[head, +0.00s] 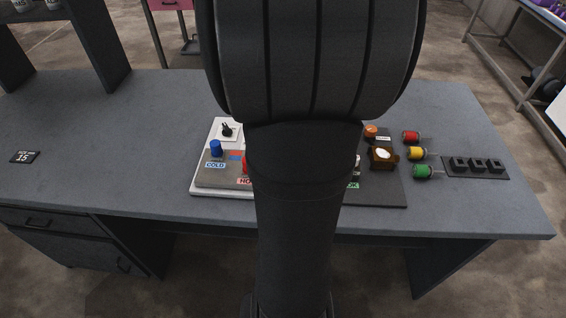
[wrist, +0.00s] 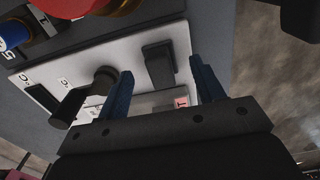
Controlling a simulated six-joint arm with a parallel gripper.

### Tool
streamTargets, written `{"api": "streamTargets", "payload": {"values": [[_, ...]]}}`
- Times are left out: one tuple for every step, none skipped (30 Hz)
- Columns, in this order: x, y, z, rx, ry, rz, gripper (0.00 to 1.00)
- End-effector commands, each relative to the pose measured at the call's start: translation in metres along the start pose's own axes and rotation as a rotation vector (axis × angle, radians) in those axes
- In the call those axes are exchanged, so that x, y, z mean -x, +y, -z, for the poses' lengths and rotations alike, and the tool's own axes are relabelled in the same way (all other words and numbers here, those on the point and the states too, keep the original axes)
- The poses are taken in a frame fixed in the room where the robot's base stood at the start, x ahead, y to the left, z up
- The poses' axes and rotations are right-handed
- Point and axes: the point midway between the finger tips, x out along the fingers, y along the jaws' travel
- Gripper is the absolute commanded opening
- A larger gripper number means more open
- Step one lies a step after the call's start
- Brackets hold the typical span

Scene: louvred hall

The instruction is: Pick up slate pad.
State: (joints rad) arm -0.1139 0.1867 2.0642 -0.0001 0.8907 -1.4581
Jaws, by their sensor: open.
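No thing in view is clearly marked as the slate pad. A dark grey block (wrist: 159,65) stands on a white panel (wrist: 188,37) in the wrist view, between my gripper's fingers. My gripper (wrist: 161,70) is open, with its two blue fingers either side of that block; I cannot tell whether they touch it. In the head view my arm hides the gripper and the middle of the panel (head: 203,184). A flat dark board (head: 389,192) lies right of my arm and carries a brown box with a white round top (head: 382,154).
A black knob with a lever (wrist: 92,92) is close left of my gripper. On the desk (head: 100,150), red (head: 411,137), yellow (head: 417,153) and green (head: 423,171) cylinders stand beside a black socket strip (head: 475,167). A dark sign (head: 25,157) lies left, with clear desk between.

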Motion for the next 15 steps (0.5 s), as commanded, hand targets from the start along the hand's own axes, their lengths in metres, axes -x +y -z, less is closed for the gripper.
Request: {"api": "streamTargets", "payload": {"values": [[-0.009,-0.002,0.001,0.0,-0.001,0.004,0.62],[-0.012,-0.001,0.001,0.0,-0.001,0.003,0.62],[-0.016,-0.001,0.001,0.0,-0.001,0.002,0.62],[-0.019,-0.001,0.0,0.0,-0.001,0.002,0.62],[-0.021,-0.001,0.0,-0.001,-0.001,0.002,0.62],[-0.023,-0.001,0.0,-0.001,-0.001,0.001,0.62],[-0.024,-0.001,0.0,-0.001,-0.001,0.0,0.62],[-0.025,-0.001,0.0,-0.001,-0.001,-0.001,0.62],[-0.025,0.0,0.0,-0.001,-0.001,-0.002,0.62],[-0.025,0.0,0.0,-0.001,-0.001,-0.002,0.62],[-0.025,0.0,0.0,-0.001,-0.001,-0.002,0.62],[-0.025,0.0,0.0,-0.001,-0.001,-0.002,0.62],[-0.025,0.0,0.0,-0.001,-0.001,-0.002,0.62],[-0.025,0.0,0.0,-0.001,-0.001,-0.002,0.62],[-0.025,0.0,0.0,-0.001,-0.001,-0.002,0.54]]}}
